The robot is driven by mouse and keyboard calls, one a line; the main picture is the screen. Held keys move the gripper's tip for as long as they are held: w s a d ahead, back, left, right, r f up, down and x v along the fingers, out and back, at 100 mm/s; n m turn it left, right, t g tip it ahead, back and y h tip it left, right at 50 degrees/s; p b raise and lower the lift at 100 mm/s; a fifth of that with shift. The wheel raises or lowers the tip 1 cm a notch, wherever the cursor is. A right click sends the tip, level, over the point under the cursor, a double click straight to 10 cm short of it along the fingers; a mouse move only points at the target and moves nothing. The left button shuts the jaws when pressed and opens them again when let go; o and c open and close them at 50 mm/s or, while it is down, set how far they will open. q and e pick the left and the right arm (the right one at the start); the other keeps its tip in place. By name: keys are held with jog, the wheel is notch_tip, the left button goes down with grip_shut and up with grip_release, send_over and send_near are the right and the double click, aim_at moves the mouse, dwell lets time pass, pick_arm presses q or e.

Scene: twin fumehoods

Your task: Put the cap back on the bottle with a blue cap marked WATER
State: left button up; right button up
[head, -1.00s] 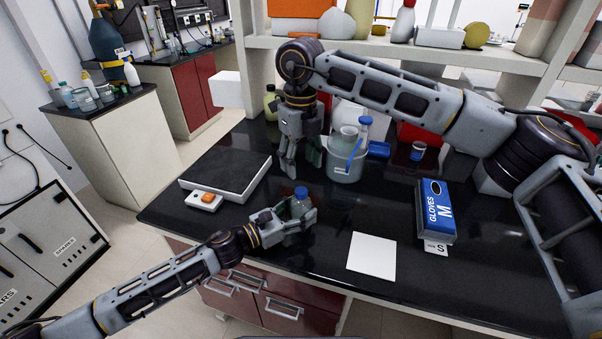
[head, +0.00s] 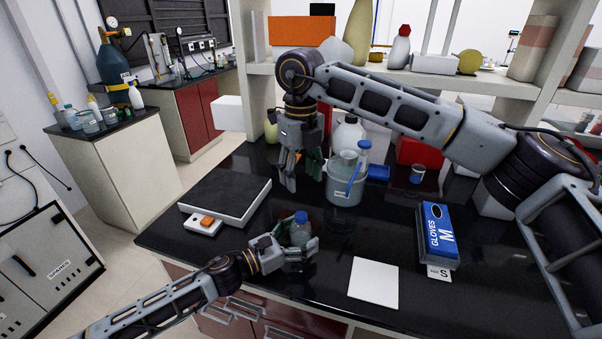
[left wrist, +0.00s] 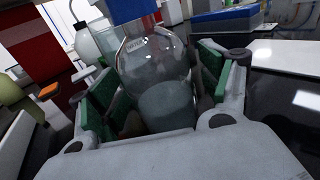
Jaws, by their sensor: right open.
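A clear round-bodied bottle (head: 300,236) with a blue cap (head: 301,216) on its neck stands near the bench's front edge. In the left wrist view the bottle (left wrist: 152,75) fills the middle, with the blue cap (left wrist: 130,9) cut off by the top edge. My right gripper (head: 289,182) is open and empty, fingers pointing down, behind the bottle and left of the bucket.
A balance-like dark plate (head: 225,196) and a small white device with an orange top (head: 203,223) are left. A white mat (head: 374,283) and a blue glove box (head: 438,236) are right.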

pick_arm(q)
jog(key=shift+a, duration=0.2)
jog(key=shift+v, duration=5.8)
jog(key=shift+s, duration=0.15)
jog(key=shift+d+r, duration=0.1)
notch_tip(320, 180, up, 9)
jog(key=p, duration=0.9)
jog(key=shift+r+p, duration=0.45)
jog(key=shift+p, duration=0.05)
